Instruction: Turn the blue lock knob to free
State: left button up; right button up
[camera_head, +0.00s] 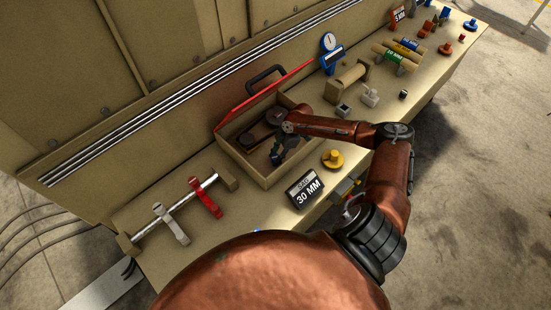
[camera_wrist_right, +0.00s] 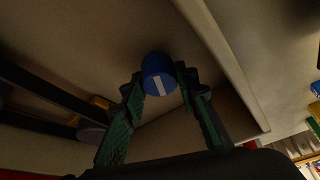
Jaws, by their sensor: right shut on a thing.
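The blue lock knob (camera_wrist_right: 158,68) shows in the right wrist view as a round blue cap with a white bar mark, slightly tilted from upright in the picture. My right gripper (camera_wrist_right: 159,80) has its green fingers on either side of the knob, shut on it. In the head view my right gripper (camera_head: 279,154) reaches down into an open tan box (camera_head: 240,165) on the bench; I cannot make out the knob there, as the gripper and wrist cover that area. My left gripper is not in view.
The box's red-edged lid (camera_head: 262,92) stands open behind the wrist. A yellow knob (camera_head: 333,159) and a "30 MM" sign (camera_head: 305,190) stand close in front.

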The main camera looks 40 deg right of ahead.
jog(key=n+g+b, duration=0.2)
jog(key=n, duration=0.3)
jog(key=shift+b, duration=0.35)
dwell(0.4)
jog(key=o, duration=1.1)
jog(key=shift+o, duration=0.2)
jog(key=shift+d, duration=0.1)
jog(key=v, duration=1.2)
